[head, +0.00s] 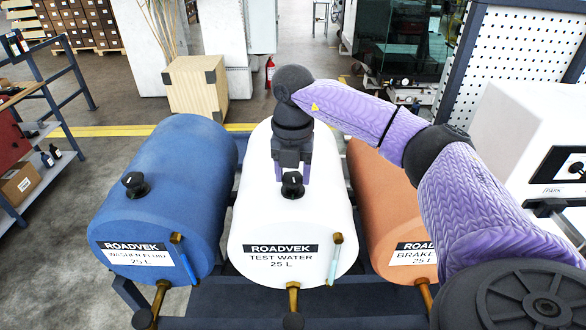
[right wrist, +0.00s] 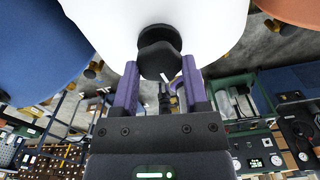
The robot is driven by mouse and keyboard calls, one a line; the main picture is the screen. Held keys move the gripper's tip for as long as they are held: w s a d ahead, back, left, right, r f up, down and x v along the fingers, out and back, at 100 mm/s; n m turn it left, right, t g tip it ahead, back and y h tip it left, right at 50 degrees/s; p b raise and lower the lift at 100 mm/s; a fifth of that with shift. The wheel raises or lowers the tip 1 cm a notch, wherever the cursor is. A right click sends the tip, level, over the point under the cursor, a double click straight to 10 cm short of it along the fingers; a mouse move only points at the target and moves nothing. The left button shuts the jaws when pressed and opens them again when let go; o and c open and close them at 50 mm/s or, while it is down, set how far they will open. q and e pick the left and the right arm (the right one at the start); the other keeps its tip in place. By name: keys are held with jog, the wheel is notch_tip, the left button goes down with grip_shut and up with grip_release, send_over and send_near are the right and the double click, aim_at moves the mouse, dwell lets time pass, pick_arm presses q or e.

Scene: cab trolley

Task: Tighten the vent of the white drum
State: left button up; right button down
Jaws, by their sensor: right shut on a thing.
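The white drum (head: 255,220), labelled ROADVEK TEST WATER 25 L, lies on its side in the middle of the rack. Its black vent (head: 292,185) sticks up from the top and also shows in the right wrist view (right wrist: 158,55). My right gripper (head: 292,174) reaches down over the drum from behind the vent. It is shut on the vent, with a purple finger on each side of the knob in the right wrist view. The contact faces of the fingers are partly hidden. My left gripper is not in view.
A blue drum (head: 180,200) with its own black vent (head: 135,185) lies on the left. An orange drum (head: 375,200) lies on the right, partly behind my right arm. Brass taps hang at the drum fronts above the dark rack (head: 220,308). A white box stands far right.

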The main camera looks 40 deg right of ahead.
aim_at(292, 176)
jog(key=shift+r+m, duration=0.15)
jog(key=shift+m, duration=0.65)
jog(key=shift+c, duration=0.5)
grip_release()
notch_tip(292, 176, up, 5)
jog(key=shift+r+b, duration=0.1)
jog(key=shift+b, duration=0.45)
notch_tip(292, 176, up, 5)
jog(key=shift+f+p, duration=0.2)
jog(key=shift+p, duration=0.4)
